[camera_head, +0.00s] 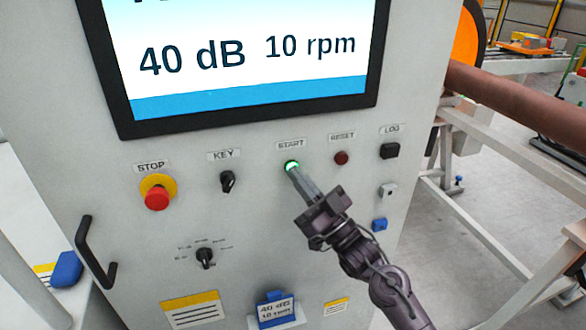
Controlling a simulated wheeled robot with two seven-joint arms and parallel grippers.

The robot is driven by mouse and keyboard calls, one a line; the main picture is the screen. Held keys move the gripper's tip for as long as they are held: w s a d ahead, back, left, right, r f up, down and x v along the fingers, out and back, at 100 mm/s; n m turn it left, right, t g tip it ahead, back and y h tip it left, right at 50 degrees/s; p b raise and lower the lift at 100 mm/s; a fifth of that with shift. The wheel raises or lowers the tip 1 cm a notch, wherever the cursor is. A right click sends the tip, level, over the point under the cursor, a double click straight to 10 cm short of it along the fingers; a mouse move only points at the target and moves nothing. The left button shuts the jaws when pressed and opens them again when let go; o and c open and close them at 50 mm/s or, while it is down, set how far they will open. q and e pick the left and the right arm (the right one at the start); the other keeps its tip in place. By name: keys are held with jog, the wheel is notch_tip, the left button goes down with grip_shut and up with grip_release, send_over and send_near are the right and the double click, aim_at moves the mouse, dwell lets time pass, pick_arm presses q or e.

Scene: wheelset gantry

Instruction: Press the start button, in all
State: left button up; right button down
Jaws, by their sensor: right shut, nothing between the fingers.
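The green start button (292,165) sits under the START label on the grey panel and shows bright green. My right gripper (295,173) is shut and empty, with its fingertips at the button and covering its lower part. I cannot tell whether the tips touch the button or stop just short of it. My left gripper is not in view.
The screen (240,60) reads 40 dB and 10 rpm. Nearby are the red stop button (157,198), black key switch (228,182), dark red reset button (341,158) and black log button (389,151). A handle (90,255) sticks out at the left.

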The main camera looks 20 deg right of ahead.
jog(key=shift+s, duration=0.2)
jog(key=shift+s+p, duration=0.35)
jog(key=shift+s, duration=0.3)
jog(key=s+p, duration=0.1)
jog(key=s, duration=0.4)
jog(key=shift+d+p, duration=0.15)
jog(key=shift+p, duration=0.15)
dwell(0.5)
